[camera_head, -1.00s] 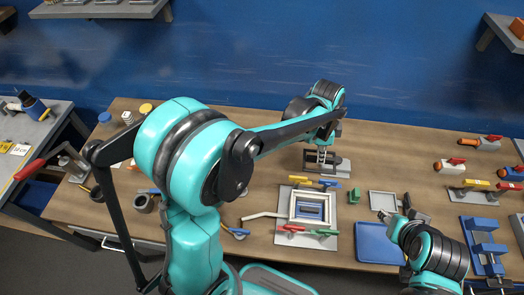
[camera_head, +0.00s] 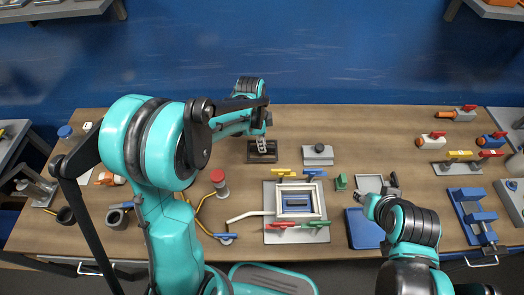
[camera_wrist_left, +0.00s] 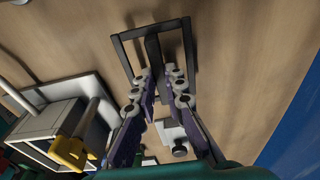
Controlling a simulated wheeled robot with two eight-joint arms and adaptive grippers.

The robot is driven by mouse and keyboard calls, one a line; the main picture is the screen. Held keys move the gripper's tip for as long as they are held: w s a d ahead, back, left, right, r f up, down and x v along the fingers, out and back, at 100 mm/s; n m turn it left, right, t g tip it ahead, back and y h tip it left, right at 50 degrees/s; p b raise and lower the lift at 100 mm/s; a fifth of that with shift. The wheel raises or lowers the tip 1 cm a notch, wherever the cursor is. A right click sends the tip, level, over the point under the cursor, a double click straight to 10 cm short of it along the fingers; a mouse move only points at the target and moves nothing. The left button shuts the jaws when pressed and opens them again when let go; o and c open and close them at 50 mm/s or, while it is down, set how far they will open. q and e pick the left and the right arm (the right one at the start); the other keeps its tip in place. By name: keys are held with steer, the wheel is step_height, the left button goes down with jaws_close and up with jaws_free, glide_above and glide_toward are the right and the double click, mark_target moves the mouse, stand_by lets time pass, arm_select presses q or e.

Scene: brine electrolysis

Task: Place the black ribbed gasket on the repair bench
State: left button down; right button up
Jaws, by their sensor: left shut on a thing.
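A black rectangular gasket (camera_head: 254,157) with a bar across its middle is in my left gripper (camera_head: 262,142), over the back of the wooden bench. In the left wrist view the gasket (camera_wrist_left: 118,58) is ahead of the purple-and-grey fingers of the left gripper (camera_wrist_left: 160,80), which are closed in on its middle bar. Whether it touches the wood is hard to tell. My right gripper (camera_head: 383,186) is low over the bench near a grey tray, partly hidden by its own arm; its fingers are unclear.
A grey block with a black knob (camera_head: 318,154) stands just right of the gasket. A clamped white frame fixture (camera_head: 318,229) is in front. A red-topped cylinder (camera_head: 219,181) stands front-left and a blue tray (camera_head: 363,229) front-right. Wood left of the gasket looks clear.

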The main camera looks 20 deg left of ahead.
arm_select(q)
step_height(320, 180, down, 4)
steer(key=shift+r+b, duration=0.2)
steer(key=shift+b, duration=0.35)
steer(key=shift+f, duration=0.15)
steer(key=c, duration=1.6)
jaws_free()
